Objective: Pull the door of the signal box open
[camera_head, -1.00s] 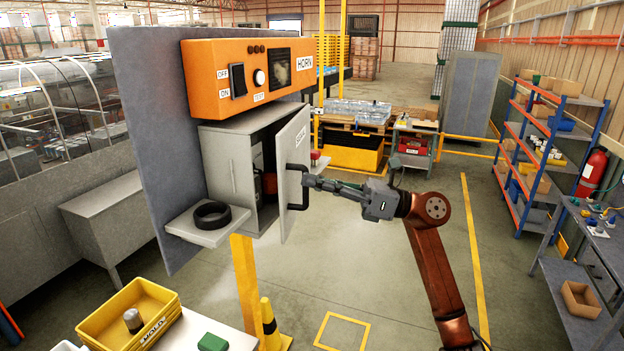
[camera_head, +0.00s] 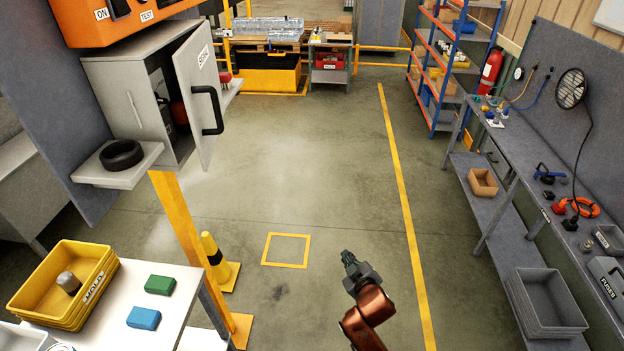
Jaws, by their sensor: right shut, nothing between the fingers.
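The grey signal box (camera_head: 122,98) is mounted on the blue-grey panel at the left, under the orange horn unit. Its door (camera_head: 190,84) stands ajar, swung out toward the right, and a dark interior shows behind it. The black handle (camera_head: 209,110) is on the door's outer face, and nothing holds it. My right gripper (camera_head: 348,258) is shut and empty, low over the floor near the bottom middle, well away from the handle. My left gripper is not in view.
A small shelf with a black ring (camera_head: 121,154) juts out below the box. A yellow post (camera_head: 187,240) stands under it. A table with a yellow bin (camera_head: 68,285) is at the lower left, a workbench (camera_head: 500,165) at the right. The middle floor is clear.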

